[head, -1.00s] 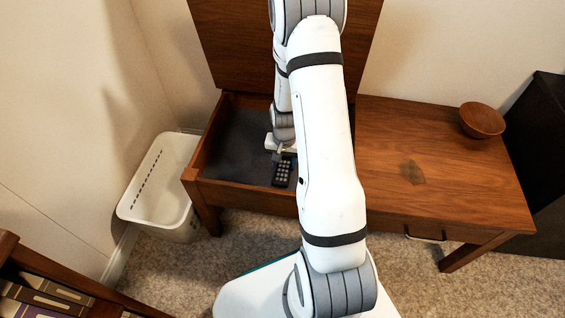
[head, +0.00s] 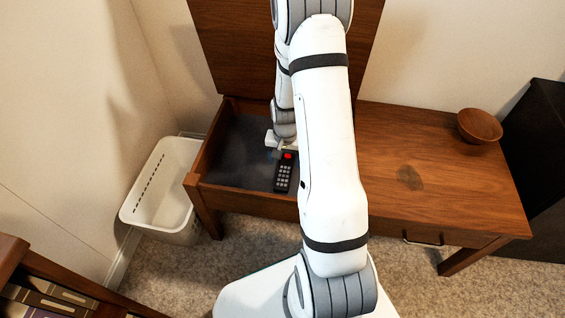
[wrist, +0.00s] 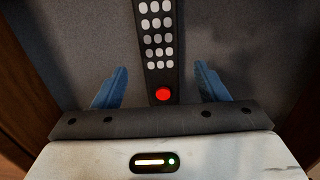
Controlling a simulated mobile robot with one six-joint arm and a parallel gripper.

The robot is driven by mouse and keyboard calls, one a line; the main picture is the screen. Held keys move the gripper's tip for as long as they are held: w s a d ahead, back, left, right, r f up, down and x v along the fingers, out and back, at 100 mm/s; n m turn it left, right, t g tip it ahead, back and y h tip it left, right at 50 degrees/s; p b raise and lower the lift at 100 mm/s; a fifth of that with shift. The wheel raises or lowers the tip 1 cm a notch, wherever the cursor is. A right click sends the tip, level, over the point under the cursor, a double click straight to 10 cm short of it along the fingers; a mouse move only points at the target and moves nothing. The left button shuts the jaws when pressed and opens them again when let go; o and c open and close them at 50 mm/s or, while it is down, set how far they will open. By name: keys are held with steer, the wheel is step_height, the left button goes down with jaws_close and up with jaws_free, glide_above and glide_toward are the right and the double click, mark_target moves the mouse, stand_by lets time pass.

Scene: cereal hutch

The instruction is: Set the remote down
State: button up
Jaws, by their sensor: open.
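The black remote (head: 283,175), with pale buttons and one red button, lies on the dark lined floor of the open wooden compartment (head: 245,197). In the wrist view the remote (wrist: 157,45) runs up from between the fingers, its red-button end nearest me. My gripper (wrist: 170,80) is open, with a blue finger on each side and a clear gap between each finger and the remote. In the head view my gripper (head: 275,148) is just behind the remote, partly hidden by my arm.
A wooden bowl (head: 480,125) stands on the closed tabletop (head: 430,165) at right. The raised lid (head: 235,50) is behind the compartment. A white basket (head: 163,190) stands on the floor at left, beside a low bookshelf (head: 50,285).

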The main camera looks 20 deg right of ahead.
step_height(320, 180, up, 8)
steer(key=p, duration=0.3)
step_height(320, 180, up, 14)
steer(key=n, duration=0.3)
glide_above(285, 169)
steer(key=s+a, duration=0.6)
steer(key=s, duration=0.1)
steer(key=s+a+r+n+t, duration=0.1)
steer(key=s+a+r+n, duration=0.2)
steer(key=s+r, duration=0.4)
steer(key=s+a, duration=0.1)
steer(key=s, duration=0.2)
steer(key=shift+s+a+n, duration=0.15)
steer(key=shift+a+n, duration=0.1)
steer(key=shift+n, duration=0.15)
steer(key=shift+s, duration=0.1)
steer(key=shift+c, duration=0.2)
